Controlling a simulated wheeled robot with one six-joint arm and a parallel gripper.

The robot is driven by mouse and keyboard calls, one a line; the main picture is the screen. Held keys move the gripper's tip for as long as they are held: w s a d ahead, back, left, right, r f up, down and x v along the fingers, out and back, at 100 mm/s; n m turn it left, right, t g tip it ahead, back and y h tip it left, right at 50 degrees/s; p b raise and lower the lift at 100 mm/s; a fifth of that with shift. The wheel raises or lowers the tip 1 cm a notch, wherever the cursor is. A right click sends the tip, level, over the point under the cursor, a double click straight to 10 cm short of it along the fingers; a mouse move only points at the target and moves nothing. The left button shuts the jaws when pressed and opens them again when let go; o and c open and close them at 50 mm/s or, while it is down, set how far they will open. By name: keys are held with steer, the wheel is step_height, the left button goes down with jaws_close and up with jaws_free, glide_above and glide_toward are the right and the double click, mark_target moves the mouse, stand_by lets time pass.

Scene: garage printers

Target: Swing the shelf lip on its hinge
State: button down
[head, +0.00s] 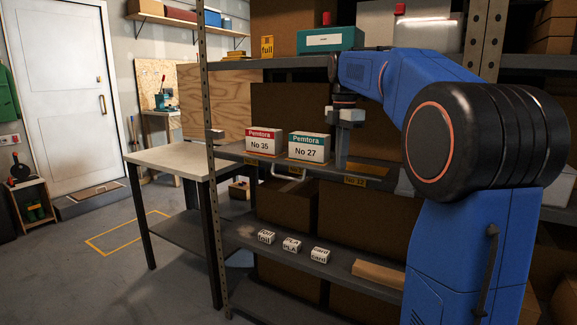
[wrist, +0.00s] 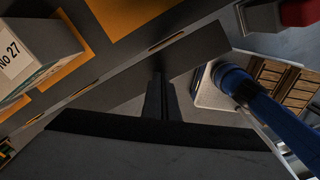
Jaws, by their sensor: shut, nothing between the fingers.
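The shelf lip (head: 320,174) runs along the front edge of the middle shelf in the head view, with yellow tags nearby. In the wrist view the lip (wrist: 192,58) is a dark grey strip crossing diagonally beside the shelf edge, with narrow slots between them. Its exact tilt is hard to tell. My gripper (head: 341,163) points down at the shelf front, right of the No 27 box. In the wrist view its dark fingers (wrist: 157,82) are together and empty, their tips close to the lip. I cannot tell whether they touch it.
The No 35 box (head: 264,141) and No 27 box (head: 309,147) stand on the middle shelf, left of my gripper. Small labelled boxes (head: 291,244) sit on the lower shelf. A perforated upright (head: 208,130) and a workbench (head: 175,158) are to the left. Open floor lies beyond.

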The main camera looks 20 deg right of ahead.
steer(key=shift+f, duration=1)
stand_by(0.9)
steer(key=shift+r, duration=2.5)
steer(key=s+a+f+m+t, duration=0.1)
steer(key=s+a+f+m, duration=0.4)
steer(key=s+f, duration=0.4)
steer(key=s+a+f+m+t, duration=0.2)
steer(key=s+a+f+m, duration=0.3)
steer(key=s+f+m, duration=0.2)
steer(key=s+a+f+m+t, duration=0.1)
steer(key=s+a+f+m, duration=0.4)
steer(key=s+f, duration=0.7)
steer(key=shift+s+a+m+t, duration=0.4)
steer(key=shift+s+m, duration=0.2)
steer(key=shift+s, duration=0.5)
